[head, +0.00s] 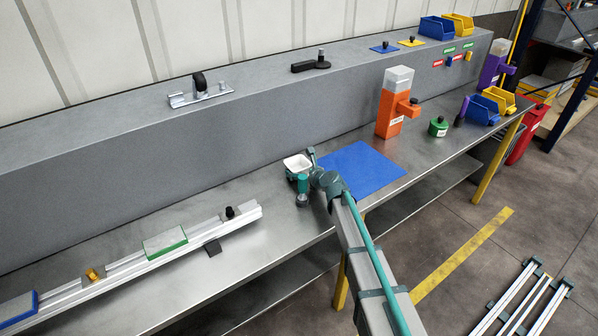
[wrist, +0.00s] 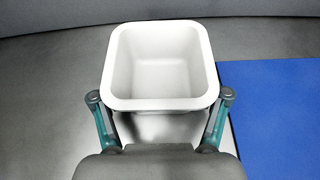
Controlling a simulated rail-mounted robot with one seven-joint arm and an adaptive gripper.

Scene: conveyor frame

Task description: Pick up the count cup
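The count cup (head: 297,163) is a white, square, open-topped cup on the metal bench, left of the blue mat. In the wrist view the cup (wrist: 160,104) stands upright and looks empty inside. My gripper (wrist: 160,95) is open, its two teal fingers spread wide at the left and right of the cup's near edge. I cannot tell whether either finger touches the cup. In the head view my gripper (head: 303,178) is at the cup's near side and partly hides it.
The blue mat (head: 361,169) lies just right of the cup. An orange dispenser (head: 391,112) and a green round container (head: 438,128) stand farther right. A rail with a green-edged block (head: 165,242) runs along the bench at left. A grey raised ledge (head: 240,122) stands behind.

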